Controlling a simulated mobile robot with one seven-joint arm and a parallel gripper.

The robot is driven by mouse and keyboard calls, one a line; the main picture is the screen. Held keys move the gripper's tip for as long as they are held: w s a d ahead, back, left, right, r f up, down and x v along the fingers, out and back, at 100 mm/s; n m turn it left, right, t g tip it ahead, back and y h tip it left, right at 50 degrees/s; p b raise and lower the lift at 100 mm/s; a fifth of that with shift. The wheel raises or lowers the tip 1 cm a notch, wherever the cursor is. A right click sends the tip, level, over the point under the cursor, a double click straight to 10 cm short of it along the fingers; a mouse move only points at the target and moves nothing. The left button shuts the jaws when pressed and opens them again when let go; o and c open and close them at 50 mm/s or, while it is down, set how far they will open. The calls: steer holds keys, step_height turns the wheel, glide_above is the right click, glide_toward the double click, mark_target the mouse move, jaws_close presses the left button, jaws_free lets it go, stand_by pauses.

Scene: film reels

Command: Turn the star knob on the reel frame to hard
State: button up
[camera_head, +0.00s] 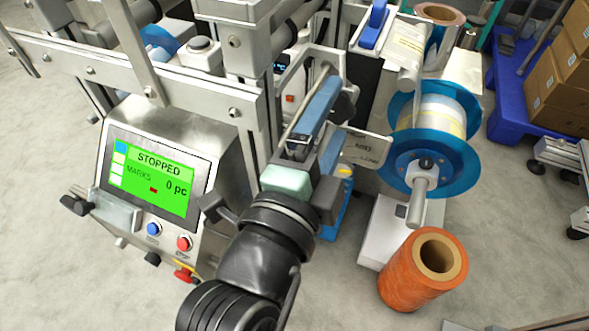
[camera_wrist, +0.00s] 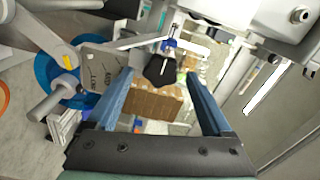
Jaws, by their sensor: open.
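My gripper (camera_head: 325,85) reaches up from the bottom of the head view to the reel frame. In the wrist view my gripper (camera_wrist: 165,85) shows two blue fingers spread apart with nothing held. A black knob, apparently the star knob (camera_wrist: 160,70), shows ahead in the gap between the fingertips, apart from both.
A machine panel with a green screen (camera_head: 152,172) reading STOPPED stands left of my arm. A blue-flanged reel (camera_head: 432,150) is close on the right, with an orange roll (camera_head: 424,270) below it. Metal frame bars surround the gripper. Cardboard boxes (camera_head: 560,75) stand at the right.

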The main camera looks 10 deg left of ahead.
steer(key=shift+s+a+r+p, duration=0.3)
steer(key=shift+s+p, duration=0.35)
steer(key=shift+p, duration=0.45)
steer(key=p+v, duration=0.5)
steer(key=v, duration=0.5)
steer(key=shift+s+f+p, duration=0.15)
steer(key=shift+f+p, duration=0.1)
steer(key=shift+p, duration=0.15)
